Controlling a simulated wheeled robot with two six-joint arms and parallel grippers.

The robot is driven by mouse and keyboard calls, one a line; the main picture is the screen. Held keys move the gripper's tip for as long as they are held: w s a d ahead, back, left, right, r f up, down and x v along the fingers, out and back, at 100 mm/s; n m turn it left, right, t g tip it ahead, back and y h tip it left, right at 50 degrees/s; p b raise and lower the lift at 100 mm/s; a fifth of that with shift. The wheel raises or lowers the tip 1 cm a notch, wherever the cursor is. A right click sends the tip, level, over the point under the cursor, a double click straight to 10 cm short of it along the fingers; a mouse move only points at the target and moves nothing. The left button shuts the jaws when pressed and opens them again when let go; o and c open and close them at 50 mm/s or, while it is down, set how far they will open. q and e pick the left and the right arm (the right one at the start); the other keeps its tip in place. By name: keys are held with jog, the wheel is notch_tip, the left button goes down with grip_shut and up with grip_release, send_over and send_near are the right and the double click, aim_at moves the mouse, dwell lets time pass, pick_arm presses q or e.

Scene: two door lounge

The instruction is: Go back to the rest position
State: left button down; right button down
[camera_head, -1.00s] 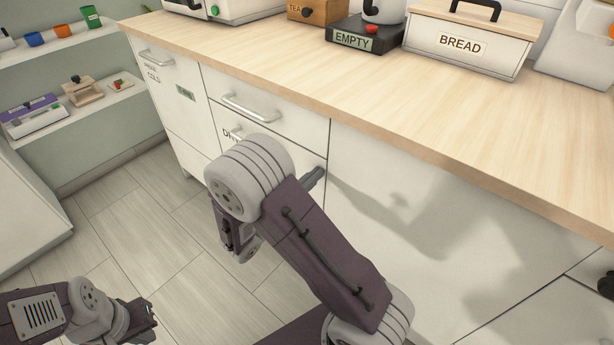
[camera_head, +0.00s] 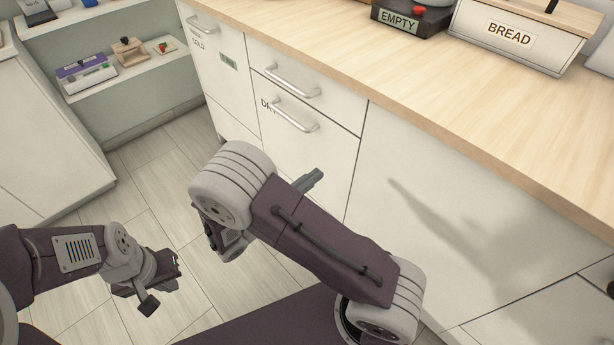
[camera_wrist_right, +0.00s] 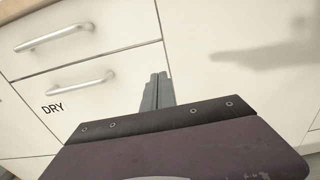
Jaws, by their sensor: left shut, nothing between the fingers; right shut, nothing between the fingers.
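My right gripper (camera_head: 312,180) reaches up from the lower middle of the head view, in front of the white cabinet fronts. In the right wrist view its fingers (camera_wrist_right: 157,91) are closed together with nothing between them. My left gripper (camera_head: 160,284) is at the lower left of the head view, above the floor. It is shut and holds nothing that I can see. Its fingertips are small and partly hidden by its own body.
A wooden counter (camera_head: 420,110) runs along the cabinets, bearing a bread box (camera_head: 510,35) and a black base marked EMPTY (camera_head: 398,22). Drawer handles (camera_head: 293,82) stick out close to my right arm. Wall shelves (camera_head: 135,65) stand at the back left. The tiled floor (camera_head: 165,180) is clear.

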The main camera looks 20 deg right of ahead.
jog(key=shift+v, duration=0.8)
